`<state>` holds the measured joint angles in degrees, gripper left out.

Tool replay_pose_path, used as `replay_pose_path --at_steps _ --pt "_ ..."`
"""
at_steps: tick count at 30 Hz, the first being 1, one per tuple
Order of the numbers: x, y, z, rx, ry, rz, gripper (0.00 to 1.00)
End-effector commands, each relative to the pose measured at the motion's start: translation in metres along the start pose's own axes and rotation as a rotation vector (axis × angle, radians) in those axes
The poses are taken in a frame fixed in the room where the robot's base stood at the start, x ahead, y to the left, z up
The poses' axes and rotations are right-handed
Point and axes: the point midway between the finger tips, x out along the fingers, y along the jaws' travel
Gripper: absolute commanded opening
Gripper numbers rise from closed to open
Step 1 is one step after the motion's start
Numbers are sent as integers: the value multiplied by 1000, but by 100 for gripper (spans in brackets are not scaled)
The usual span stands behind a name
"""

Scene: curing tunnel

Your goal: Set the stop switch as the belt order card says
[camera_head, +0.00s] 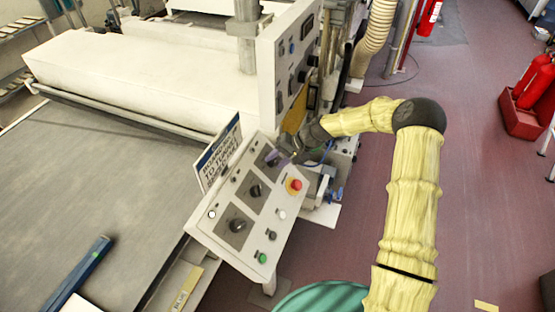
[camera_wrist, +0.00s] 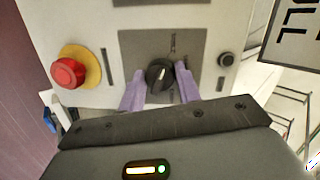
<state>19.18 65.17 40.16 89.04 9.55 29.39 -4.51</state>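The sloped control panel (camera_head: 215,222) carries three black rotary switches on grey plates, in a row. My gripper (camera_head: 284,158) is at the uppermost switch (camera_head: 271,159). In the wrist view its black knob (camera_wrist: 160,75) stands between my two purple fingers (camera_wrist: 160,82), with narrow gaps seeming to show at its sides. The knob's white mark points up and slightly right. Labels around it are too small to read. The other switches are the middle one (camera_head: 254,190) and the lowest one (camera_head: 237,226). A white card with dark lettering (camera_head: 217,152) stands behind the panel; its text is only partly legible.
A red mushroom button on yellow (camera_head: 294,185) sits beside the switches; it also shows in the wrist view (camera_wrist: 68,72). A green button (camera_head: 262,258) is at the panel's lower end. An upright cabinet (camera_head: 285,60) rises behind my gripper.

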Motion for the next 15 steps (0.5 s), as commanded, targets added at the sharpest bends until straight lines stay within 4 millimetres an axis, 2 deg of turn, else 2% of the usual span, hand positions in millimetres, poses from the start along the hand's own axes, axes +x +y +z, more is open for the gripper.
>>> replay_pose_path --at_steps 15 --pt "1 3 0 87 -4 -15 11"
